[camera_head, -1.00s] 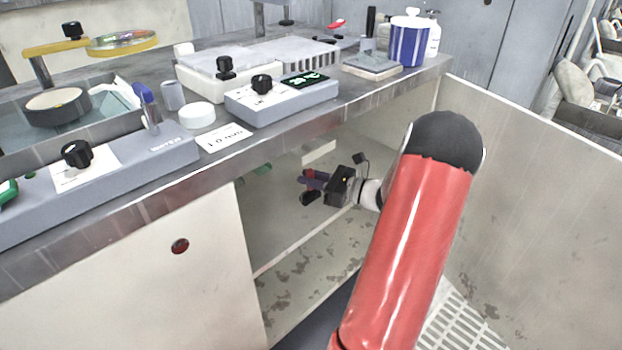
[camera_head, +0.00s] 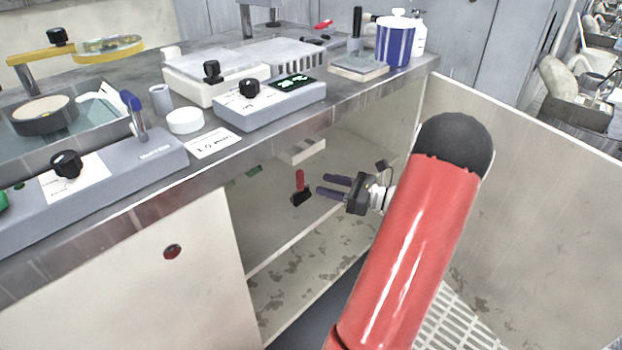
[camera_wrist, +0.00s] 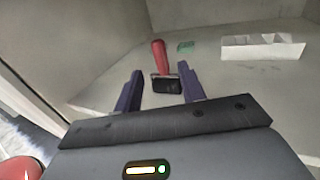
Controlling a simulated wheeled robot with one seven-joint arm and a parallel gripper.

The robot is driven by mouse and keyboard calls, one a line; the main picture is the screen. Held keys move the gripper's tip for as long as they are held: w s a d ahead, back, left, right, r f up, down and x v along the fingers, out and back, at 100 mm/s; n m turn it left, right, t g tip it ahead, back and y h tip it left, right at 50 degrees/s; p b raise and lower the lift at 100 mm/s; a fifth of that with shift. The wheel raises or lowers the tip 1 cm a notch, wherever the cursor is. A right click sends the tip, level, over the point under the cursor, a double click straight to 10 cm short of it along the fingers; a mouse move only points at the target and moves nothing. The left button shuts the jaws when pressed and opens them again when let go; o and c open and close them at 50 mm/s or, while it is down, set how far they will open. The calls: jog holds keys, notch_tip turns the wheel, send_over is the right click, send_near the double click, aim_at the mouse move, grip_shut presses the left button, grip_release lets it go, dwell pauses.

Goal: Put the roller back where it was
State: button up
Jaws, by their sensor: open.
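The roller (camera_head: 300,190) has a red handle and a dark head. It rests on the shelf inside the open cabinet (camera_head: 285,230) under the bench. In the wrist view the roller (camera_wrist: 162,68) stands beyond my fingertips, roughly midway between them, with its red handle pointing up. My gripper (camera_head: 332,186) is open and empty, a short gap to the right of the roller in the head view. Its two dark purple fingers also show in the wrist view (camera_wrist: 160,88), apart from the roller.
A white box (camera_head: 302,151) and a green item (camera_head: 254,170) are also on the shelf; the box shows compartments in the wrist view (camera_wrist: 262,46). The bench top (camera_head: 225,152) overhangs the opening. A pale panel (camera_head: 530,190) stands at the right.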

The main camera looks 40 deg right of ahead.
jog(key=v, duration=0.4)
dwell(0.6)
